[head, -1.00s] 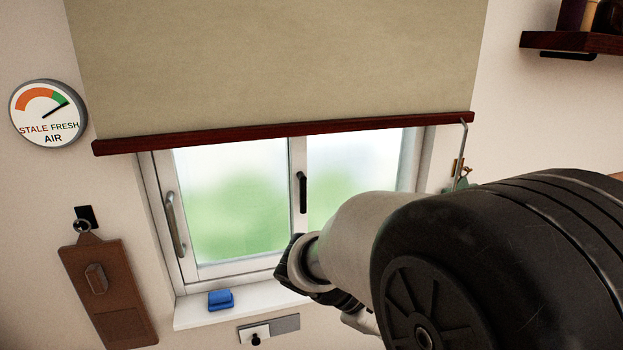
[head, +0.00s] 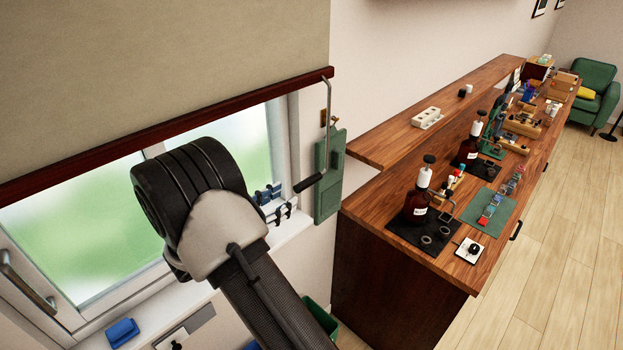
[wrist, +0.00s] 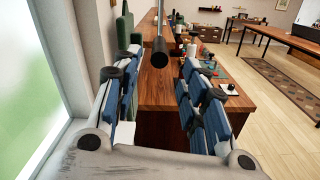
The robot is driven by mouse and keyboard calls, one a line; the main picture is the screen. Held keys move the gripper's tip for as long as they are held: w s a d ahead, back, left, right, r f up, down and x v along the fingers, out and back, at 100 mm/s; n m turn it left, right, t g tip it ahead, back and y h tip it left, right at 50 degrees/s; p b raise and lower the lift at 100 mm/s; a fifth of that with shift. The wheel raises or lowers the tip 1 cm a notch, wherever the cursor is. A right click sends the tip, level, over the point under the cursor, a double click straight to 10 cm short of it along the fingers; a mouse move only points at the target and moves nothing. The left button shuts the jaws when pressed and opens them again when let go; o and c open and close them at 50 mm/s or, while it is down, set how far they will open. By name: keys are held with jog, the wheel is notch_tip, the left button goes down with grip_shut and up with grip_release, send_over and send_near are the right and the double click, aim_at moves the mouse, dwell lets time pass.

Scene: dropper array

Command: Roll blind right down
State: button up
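The beige blind (head: 170,60) hangs over the upper part of the window, its dark red bottom bar (head: 170,132) tilted in the head view. A grey crank rod (head: 328,125) hangs by the bar's right end and bends into a black handle (head: 310,182). My gripper (head: 276,203) is just left of and below the handle. In the wrist view my gripper (wrist: 165,70) is open, its blue-padded fingers wide apart. The black handle (wrist: 160,52) shows end-on in the gap, near the fingertips, with no visible contact. Its exact depth is unclear.
A green board (head: 328,180) hangs on the wall right behind the crank. A wooden counter (head: 380,250) with bottles and a raised shelf (head: 400,140) stands to the right. The window sill (head: 290,232) lies below my gripper, with a blue object (head: 122,332) on it.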

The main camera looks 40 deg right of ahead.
aim_at(312, 180)
jog(key=d, duration=0.7)
jog(key=w+d, duration=0.1)
jog(key=d, duration=0.3)
jog(key=shift+d, duration=0.35)
jog(key=shift+c, duration=0.2)
grip_shut()
